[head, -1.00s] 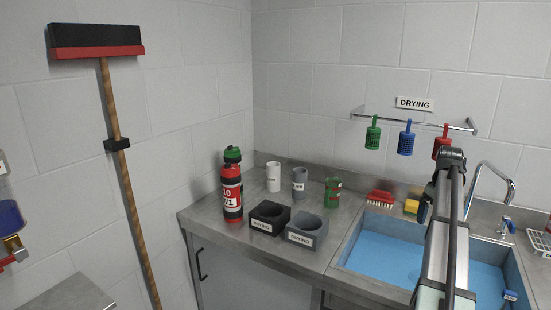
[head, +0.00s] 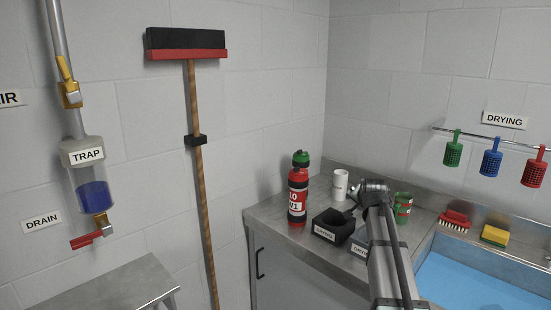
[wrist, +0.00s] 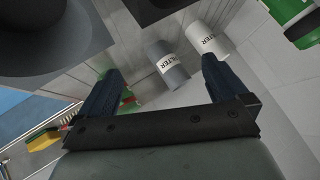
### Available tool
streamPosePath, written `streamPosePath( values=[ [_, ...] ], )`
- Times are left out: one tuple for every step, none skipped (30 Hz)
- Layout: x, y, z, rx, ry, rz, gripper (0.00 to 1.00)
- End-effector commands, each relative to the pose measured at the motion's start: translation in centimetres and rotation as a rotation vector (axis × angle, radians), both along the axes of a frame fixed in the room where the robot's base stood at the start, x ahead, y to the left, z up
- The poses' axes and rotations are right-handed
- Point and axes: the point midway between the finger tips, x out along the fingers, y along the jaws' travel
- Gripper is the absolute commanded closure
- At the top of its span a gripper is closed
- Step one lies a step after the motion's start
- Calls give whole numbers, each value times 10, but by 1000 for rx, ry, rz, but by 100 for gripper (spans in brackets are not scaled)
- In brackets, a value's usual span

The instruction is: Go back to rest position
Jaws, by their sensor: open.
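In the head view my gripper (head: 360,192) is above the counter, near the dark and grey holder blocks. A white filter cylinder (head: 340,185) stands behind the dark block; it also shows in the wrist view (wrist: 208,40). A grey filter cylinder (wrist: 167,65) shows beyond the fingers in the wrist view, and my arm hides it in the head view.
A red bottle with green cap (head: 298,190) stands at the counter's left. The dark block (head: 333,226), the grey block (head: 361,250) and a red-green can (head: 403,206) are close to my arm. The sink (head: 465,280) lies right. A broom (head: 200,200) hangs on the left wall.

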Motion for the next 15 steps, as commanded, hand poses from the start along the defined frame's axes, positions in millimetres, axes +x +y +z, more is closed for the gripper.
streamPosePath(
  values=[
    [2,23,1,31,-35,-5,0],
    [4,34,2,53,-55,-11,0],
    [7,46,4,78,-80,-19,0],
    [8,56,5,96,-96,-23,0],
    [9,63,6,113,-112,-27,0],
    [11,74,8,136,-131,-31,0],
    [12,81,9,151,-143,-34,0],
    [12,88,9,166,-155,-37,0],
    [13,97,11,186,-171,-40,0],
    [14,104,11,201,-181,-43,0],
    [14,110,12,214,-190,-44,0],
    [14,118,13,233,-202,-47,0],
    [14,125,13,247,-209,-49,0],
    [14,131,13,259,-214,-50,0],
    [14,138,13,277,-222,-53,0]
  ],
)
